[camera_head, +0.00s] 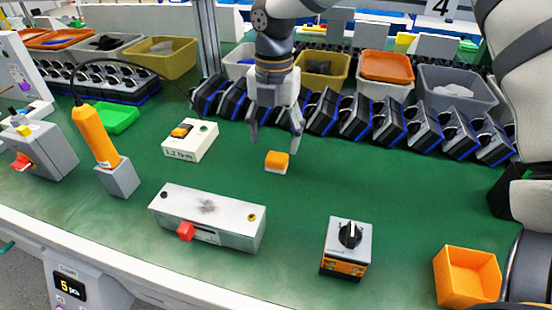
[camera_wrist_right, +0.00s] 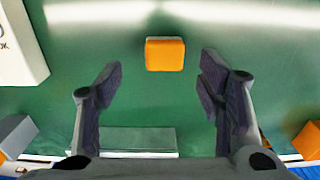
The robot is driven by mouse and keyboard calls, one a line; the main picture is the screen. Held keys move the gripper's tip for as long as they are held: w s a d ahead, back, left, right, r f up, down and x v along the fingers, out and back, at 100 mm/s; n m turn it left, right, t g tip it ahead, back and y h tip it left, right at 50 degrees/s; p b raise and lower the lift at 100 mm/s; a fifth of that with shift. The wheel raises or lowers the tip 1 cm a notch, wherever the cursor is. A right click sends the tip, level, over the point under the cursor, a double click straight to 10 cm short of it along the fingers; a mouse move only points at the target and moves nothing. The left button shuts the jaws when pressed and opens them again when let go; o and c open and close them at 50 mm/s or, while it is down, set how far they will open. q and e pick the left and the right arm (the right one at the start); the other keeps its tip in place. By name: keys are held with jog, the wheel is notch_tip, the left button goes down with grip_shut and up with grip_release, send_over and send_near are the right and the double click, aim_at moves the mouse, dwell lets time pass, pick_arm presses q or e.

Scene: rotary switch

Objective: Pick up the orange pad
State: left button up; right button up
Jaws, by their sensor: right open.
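The orange pad (camera_head: 277,161) is a small block with an orange top and a pale lower part, lying on the green table. It also shows in the right wrist view (camera_wrist_right: 165,54), ahead of the fingers and between their lines. My right gripper (camera_head: 275,140) points down just above and behind the pad, with its fingers spread and nothing between them. In the right wrist view my right gripper (camera_wrist_right: 158,80) is open and apart from the pad. My left gripper is not in view.
A white box (camera_head: 190,142) stands left of the pad. A grey metal fixture (camera_head: 208,215) with a red knob, a rotary switch (camera_head: 347,245) and an orange bin (camera_head: 467,278) stand nearer the front. Black switch units (camera_head: 360,118) line the back. Green table around the pad is clear.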

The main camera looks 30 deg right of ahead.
aim_at(277, 156)
jog(key=f, duration=0.5)
jog(key=shift+s+d+f, duration=0.1)
jog(key=shift+s+f, duration=0.15)
jog(key=shift+f, duration=0.15)
jog(key=c, duration=1)
jog(key=shift+r, duration=0.1)
notch_tip(277, 156, up, 10)
jog(key=shift+f+p, duration=0.1)
jog(key=shift+p, duration=0.2)
